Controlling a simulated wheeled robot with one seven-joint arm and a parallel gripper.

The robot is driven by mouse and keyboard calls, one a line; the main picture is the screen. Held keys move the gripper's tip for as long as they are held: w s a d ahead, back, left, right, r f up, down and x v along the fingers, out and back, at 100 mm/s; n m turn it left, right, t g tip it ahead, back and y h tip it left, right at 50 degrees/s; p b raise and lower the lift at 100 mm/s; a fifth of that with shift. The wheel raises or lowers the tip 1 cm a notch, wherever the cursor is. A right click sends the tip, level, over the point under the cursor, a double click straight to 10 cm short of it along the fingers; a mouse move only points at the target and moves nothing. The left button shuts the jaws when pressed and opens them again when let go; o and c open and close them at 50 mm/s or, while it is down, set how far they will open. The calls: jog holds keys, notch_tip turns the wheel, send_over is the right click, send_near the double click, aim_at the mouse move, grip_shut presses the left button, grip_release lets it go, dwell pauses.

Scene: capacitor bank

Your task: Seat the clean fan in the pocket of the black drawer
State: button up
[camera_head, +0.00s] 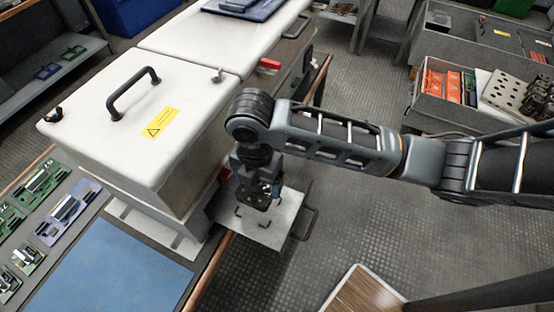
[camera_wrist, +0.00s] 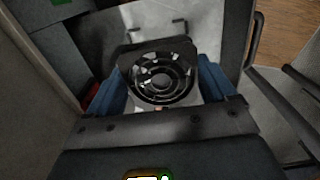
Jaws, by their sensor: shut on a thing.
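My gripper (camera_head: 257,188) points down over a pulled-out drawer (camera_head: 283,229) at the side of the white cabinet. In the wrist view the clean fan (camera_wrist: 160,78), a dark square frame with a round grille, sits between my two bluish fingers, which are shut on it. The drawer's inside looks pale grey, with dark bracket-like pieces on its floor and a dark handle (camera_head: 305,223) at its front. In the wrist view the drawer floor (camera_wrist: 205,20) shows beyond the fan. The fan and wrist hide the pocket, and I cannot tell whether the fan touches the drawer.
The white cabinet (camera_head: 150,95) with a black lid handle stands close left of my gripper. A blue mat (camera_head: 115,265) and circuit boards (camera_head: 65,210) lie on the bench at left. Bare floor (camera_head: 400,235) is to the right. A bin of orange parts (camera_head: 445,85) stands at far right.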

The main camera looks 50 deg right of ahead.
jog(key=shift+a, duration=0.3)
jog(key=shift+f, duration=2.6)
jog(key=shift+f, duration=0.75)
jog(key=o, duration=0.9)
jog(key=shift+r, duration=3.9)
